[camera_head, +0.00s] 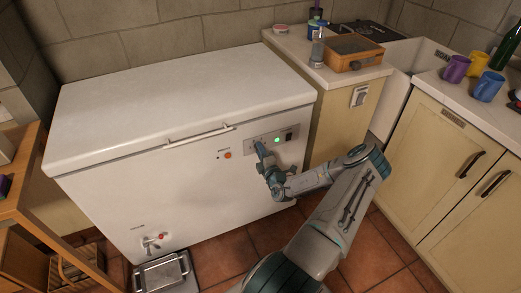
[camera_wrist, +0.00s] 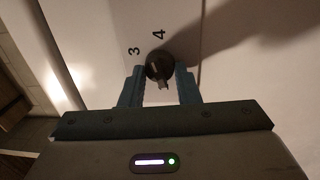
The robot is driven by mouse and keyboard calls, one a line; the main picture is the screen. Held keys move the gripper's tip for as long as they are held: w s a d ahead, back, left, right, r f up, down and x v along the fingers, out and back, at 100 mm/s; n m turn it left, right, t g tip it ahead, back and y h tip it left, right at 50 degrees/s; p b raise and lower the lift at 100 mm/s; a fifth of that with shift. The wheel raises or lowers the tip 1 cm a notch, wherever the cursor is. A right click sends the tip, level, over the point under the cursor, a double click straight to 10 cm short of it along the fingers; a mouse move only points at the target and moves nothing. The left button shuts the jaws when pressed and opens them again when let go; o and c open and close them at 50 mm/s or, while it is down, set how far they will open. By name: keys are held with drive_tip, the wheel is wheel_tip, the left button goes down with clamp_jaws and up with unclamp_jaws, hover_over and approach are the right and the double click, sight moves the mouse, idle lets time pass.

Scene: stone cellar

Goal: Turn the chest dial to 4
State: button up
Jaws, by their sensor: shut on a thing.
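The white chest freezer (camera_head: 180,150) stands against the wall with its lid closed. Its grey control panel (camera_head: 290,129) is on the upper right of the front. The dial (camera_wrist: 158,63) is a dark round knob, seen in the wrist view with the printed numbers 3 and 4 just beyond it. My gripper (camera_wrist: 163,80) is shut on the dial, one blue-grey finger on each side. I cannot tell which number the dial points to.
A green light (camera_head: 277,140) on the panel and an orange one (camera_head: 228,155) on the freezer front are visible. A counter with a wooden box (camera_head: 353,54) stands right of the freezer. A wooden shelf (camera_head: 25,205) is at the left.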

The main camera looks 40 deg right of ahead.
drive_tip(key=shift+m+p, duration=0.4)
drive_tip(key=shift+m, duration=1.2)
drive_tip(key=o, duration=1)
drive_tip(key=shift+d, duration=0.1)
drive_tip(key=v, duration=1.4)
drive_tip(key=shift+r, duration=0.1)
drive_tip(key=shift+w, duration=0.1)
